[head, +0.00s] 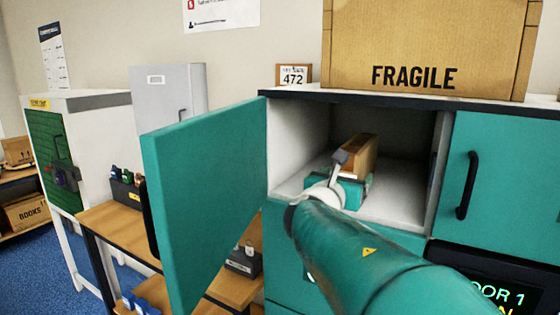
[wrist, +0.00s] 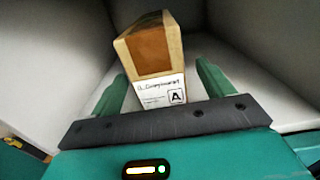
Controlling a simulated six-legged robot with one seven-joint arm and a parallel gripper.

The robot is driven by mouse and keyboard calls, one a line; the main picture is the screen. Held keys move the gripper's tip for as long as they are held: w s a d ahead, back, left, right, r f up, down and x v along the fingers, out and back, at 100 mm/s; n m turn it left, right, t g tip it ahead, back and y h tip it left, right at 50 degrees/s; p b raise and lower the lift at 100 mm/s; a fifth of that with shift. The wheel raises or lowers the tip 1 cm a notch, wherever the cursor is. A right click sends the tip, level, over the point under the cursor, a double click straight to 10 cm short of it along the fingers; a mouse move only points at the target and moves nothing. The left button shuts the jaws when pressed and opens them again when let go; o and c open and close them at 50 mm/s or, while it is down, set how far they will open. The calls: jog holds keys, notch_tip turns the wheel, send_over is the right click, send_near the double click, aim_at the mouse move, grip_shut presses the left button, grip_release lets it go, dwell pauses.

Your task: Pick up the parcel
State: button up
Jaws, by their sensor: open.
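The parcel is a small brown carton (head: 360,153) inside the open locker compartment (head: 395,212). In the wrist view the parcel (wrist: 158,62) stands on the compartment floor and shows a white label with a boxed letter A. My gripper (wrist: 165,90) is inside the compartment, with one green finger on each side of the parcel's label end. The fingers are open, and a gap shows on the right side; whether the left finger touches cannot be told. In the head view my gripper (head: 352,178) partly hides the parcel's near end.
The teal locker door (head: 205,200) stands open to the left of my arm. A closed teal door (head: 508,180) is on the right. A large FRAGILE carton (head: 430,45) and a 472 sign (head: 294,75) stand on top. A wooden bench (head: 120,228) is left.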

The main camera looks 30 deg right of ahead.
jog(key=shift+x, duration=2.75)
jog(key=shift+w+f, duration=0.1)
jog(key=c, duration=1.4)
jog(key=shift+a, duration=0.1)
jog(key=shift+c, duration=0.8)
